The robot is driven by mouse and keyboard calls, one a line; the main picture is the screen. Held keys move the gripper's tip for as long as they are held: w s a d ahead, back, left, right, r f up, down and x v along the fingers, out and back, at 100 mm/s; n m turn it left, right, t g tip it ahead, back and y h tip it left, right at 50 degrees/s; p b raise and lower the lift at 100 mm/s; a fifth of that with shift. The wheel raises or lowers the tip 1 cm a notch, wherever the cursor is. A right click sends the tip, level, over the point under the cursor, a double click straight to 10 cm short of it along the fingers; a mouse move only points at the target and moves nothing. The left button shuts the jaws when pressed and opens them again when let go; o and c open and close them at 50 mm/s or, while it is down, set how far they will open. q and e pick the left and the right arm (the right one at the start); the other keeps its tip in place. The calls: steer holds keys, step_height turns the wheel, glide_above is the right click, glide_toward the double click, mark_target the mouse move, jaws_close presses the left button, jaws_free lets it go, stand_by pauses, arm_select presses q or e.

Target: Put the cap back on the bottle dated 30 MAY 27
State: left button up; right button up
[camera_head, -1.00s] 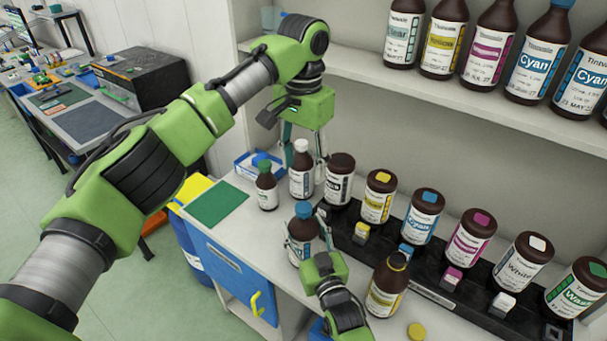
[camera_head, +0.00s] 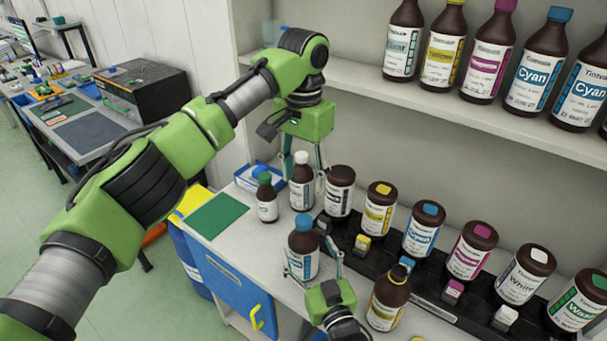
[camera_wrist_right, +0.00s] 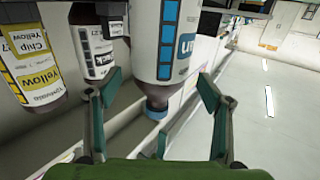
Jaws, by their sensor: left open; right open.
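The yellow-labelled brown bottle (camera_head: 388,300) stands uncapped near the shelf-front rack, and a yellow cap (camera_head: 417,339) lies by it, cut by the frame's bottom edge. Dates are too small to read. My right gripper (camera_head: 316,264) is open at the blue-capped bottle (camera_head: 303,252), which stands upright on the table. In the right wrist view that bottle (camera_wrist_right: 168,45) appears between the spread fingers (camera_wrist_right: 160,90), cap downward in the picture. My left gripper (camera_head: 304,165) is open at the small white-capped bottle (camera_head: 302,185); contact cannot be told.
A black rack (camera_head: 430,297) with several capped bottles and small coloured blocks runs along the right. Large bottles stand on the shelf (camera_head: 440,96) above.

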steer(key=v, duration=0.8)
steer(key=shift+s, duration=0.15)
